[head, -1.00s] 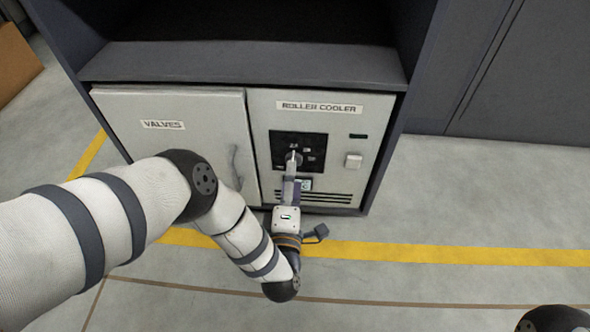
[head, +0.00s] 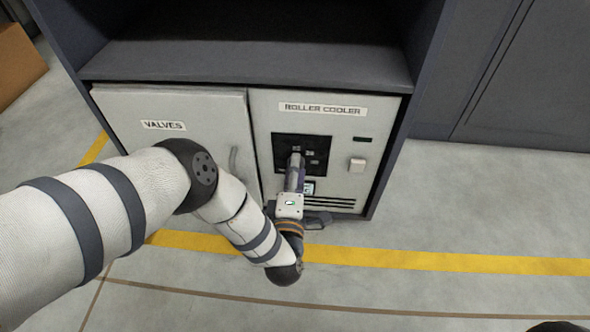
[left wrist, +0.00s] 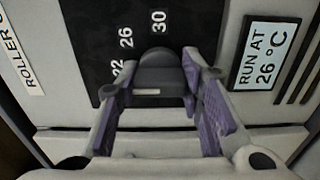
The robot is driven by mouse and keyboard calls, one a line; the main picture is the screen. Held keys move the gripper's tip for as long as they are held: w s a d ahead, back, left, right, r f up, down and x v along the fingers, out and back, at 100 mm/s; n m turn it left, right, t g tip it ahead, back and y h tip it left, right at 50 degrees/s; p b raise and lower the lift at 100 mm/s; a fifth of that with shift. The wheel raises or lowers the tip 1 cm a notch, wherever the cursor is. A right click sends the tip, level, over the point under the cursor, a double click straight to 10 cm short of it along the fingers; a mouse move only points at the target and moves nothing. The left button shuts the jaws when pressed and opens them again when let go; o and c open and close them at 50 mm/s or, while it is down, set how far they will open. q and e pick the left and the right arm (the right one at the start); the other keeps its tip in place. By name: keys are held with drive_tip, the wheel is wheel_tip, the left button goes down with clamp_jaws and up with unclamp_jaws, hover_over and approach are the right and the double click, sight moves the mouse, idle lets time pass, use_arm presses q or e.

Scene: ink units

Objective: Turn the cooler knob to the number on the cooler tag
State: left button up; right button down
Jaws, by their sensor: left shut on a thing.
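The roller cooler panel (head: 345,130) is the right front of a cabinet. My left gripper (head: 295,162) reaches its black dial plate (head: 318,143) from below. In the left wrist view the dark grey knob (left wrist: 160,70) sits between the purple-padded fingers of my left gripper (left wrist: 150,88), which is shut on it. The dial numbers 22, 26 and 30 (left wrist: 158,22) show beside the knob. I cannot tell which number the knob points to. The cooler tag (left wrist: 264,52) reads "RUN AT 26 °C"; it also shows below the dial (head: 308,188). My right gripper is out of view.
A white switch (head: 357,165) and a small dark display (head: 362,139) are right of the dial, with vent slots (head: 340,201) below. The valves door (head: 165,105) and its handle (head: 233,160) are left, close to my arm. The floor at right is clear.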

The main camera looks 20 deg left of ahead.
use_arm(q)
drive_tip(key=m+p, duration=0.1)
drive_tip(key=m, duration=0.2)
drive_tip(key=shift+r+m, duration=0.1)
drive_tip(key=shift+m, duration=0.3)
drive_tip(key=shift+m+p, duration=0.3)
drive_tip(key=shift+m, duration=2)
drive_tip(key=o, duration=1.2)
drive_tip(key=shift+c, duration=0.2)
